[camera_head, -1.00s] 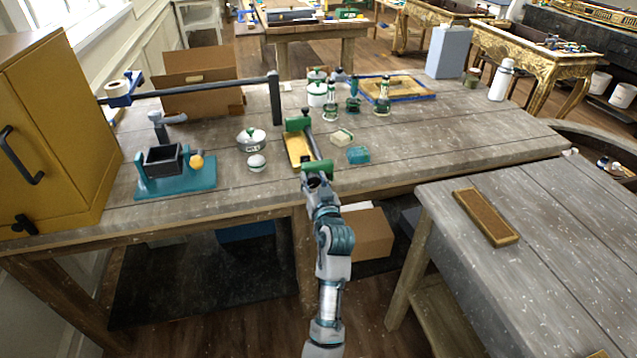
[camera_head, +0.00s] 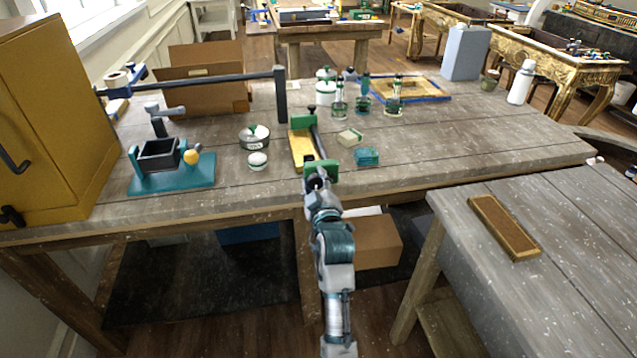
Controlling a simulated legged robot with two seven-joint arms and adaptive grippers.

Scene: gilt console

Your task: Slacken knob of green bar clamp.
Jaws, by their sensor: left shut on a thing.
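A green bar clamp (camera_head: 315,142) with a dark bar lies on the near part of the wooden bench, beside and partly over a yellow board (camera_head: 299,148). One green jaw is at the far end and the other is close to the bench's front edge. My left gripper (camera_head: 317,183) reaches up from the bottom of the picture and is shut at the clamp's near end, where the knob would be. The gripper hides the knob, and its fingers are small and hard to make out. My right gripper is not in view.
A teal vise-like stand (camera_head: 172,172) and a tin (camera_head: 254,137) stand left of the clamp. A teal block (camera_head: 366,156) and a pale block (camera_head: 350,137) lie to its right. Bottles (camera_head: 363,93) stand behind. A side table (camera_head: 560,230) is at right.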

